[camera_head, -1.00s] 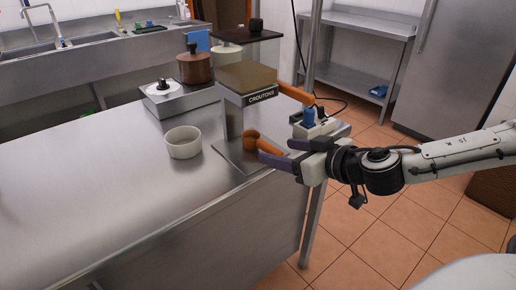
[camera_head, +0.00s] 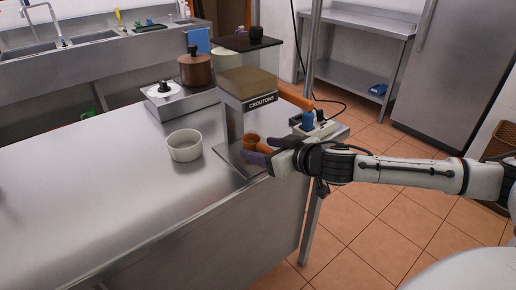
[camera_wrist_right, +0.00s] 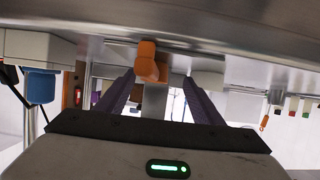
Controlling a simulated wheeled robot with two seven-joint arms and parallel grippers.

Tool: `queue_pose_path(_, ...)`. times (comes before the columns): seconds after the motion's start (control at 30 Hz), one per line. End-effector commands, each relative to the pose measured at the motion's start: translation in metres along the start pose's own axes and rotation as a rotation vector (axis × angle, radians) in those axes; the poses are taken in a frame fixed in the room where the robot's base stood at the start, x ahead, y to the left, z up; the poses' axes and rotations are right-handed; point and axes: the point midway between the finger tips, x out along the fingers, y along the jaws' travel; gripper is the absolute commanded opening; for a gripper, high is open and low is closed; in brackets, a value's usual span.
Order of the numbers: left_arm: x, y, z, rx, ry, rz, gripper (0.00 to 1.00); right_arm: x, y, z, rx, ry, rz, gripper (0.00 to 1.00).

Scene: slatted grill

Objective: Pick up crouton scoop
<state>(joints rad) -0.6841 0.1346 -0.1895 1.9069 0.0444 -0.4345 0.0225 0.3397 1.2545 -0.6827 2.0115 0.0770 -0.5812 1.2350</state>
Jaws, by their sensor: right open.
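The crouton scoop (camera_head: 251,140) is orange-brown and sits at the foot of the dispenser labelled CROUTONS (camera_head: 250,82). Its handle points toward my right gripper (camera_head: 268,150), whose fingers partly cover it. In the right wrist view the scoop's orange handle (camera_wrist_right: 148,62) shows end-on between the two purple fingers (camera_wrist_right: 158,78). The fingers stand apart with gaps beside the handle, so the gripper is open around or just before it. I cannot tell how deep the handle reaches in. My left gripper is not in view.
A white bowl (camera_head: 184,145) stands left of the dispenser on the steel counter (camera_head: 90,190). The counter's front left is clear.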

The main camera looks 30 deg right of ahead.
Motion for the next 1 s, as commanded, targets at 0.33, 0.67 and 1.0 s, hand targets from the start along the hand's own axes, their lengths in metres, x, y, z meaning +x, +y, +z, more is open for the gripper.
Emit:
queue_pose_path(0.33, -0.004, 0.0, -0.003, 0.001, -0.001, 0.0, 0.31, 0.022, 0.0, 0.001, -0.001, -0.001, -0.001, 0.61)
queue_pose_path(0.67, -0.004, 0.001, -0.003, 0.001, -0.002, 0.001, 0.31, 0.022, 0.0, 0.001, -0.001, -0.001, 0.0, 0.24)
queue_pose_path(1.0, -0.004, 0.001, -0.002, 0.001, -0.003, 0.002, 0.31, 0.021, 0.0, -0.001, -0.001, 0.0, 0.0, 0.16)
